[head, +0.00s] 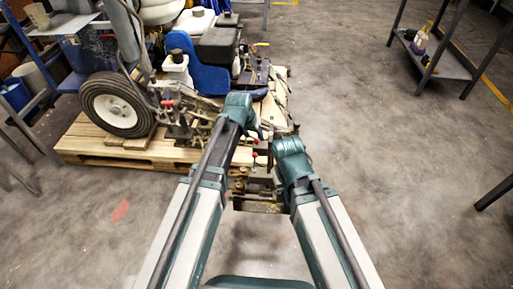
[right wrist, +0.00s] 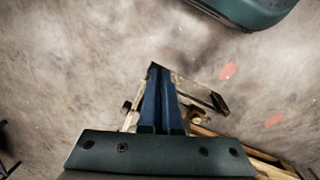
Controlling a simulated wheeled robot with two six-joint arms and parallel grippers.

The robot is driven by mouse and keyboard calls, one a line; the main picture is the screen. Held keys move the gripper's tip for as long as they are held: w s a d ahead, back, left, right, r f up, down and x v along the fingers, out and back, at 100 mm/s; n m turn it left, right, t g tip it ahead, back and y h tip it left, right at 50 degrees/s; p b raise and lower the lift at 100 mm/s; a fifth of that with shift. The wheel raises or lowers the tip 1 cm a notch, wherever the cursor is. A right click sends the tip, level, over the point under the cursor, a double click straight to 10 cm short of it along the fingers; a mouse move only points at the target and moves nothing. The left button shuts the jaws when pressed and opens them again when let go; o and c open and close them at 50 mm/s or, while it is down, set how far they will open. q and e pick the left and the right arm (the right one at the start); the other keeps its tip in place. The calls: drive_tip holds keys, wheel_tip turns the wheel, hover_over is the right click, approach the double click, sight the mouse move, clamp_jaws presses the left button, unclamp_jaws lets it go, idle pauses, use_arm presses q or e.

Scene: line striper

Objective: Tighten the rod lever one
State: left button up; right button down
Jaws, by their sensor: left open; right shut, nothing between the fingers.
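The line striper (head: 215,48) stands on a wooden pallet (head: 110,155). A small red-tipped lever (head: 255,156) shows between my two arms, near the machine's metal front part (head: 258,190). Another red-tipped part (head: 168,103) is by the wheel. I cannot tell which one is rod lever one. My left gripper (head: 257,130) is open just above and beside the red tip between the arms; contact is not clear. My right gripper's fingers are hidden in the head view; in the right wrist view my right gripper (right wrist: 154,68) is shut and empty, above metal parts (right wrist: 195,95).
A white-rimmed wheel (head: 117,110) stands at the pallet's left. Shelving with buckets (head: 15,93) is at far left. A metal rack (head: 440,62) is at the upper right. The concrete floor right of the pallet is clear.

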sight(256, 140)
use_arm(q)
drive_tip(key=b+x, duration=0.5)
drive_tip(key=x, duration=0.1)
drive_tip(key=shift+w+f, duration=0.15)
drive_tip(key=shift+f, duration=0.2)
clamp_jaws()
idle(1.1)
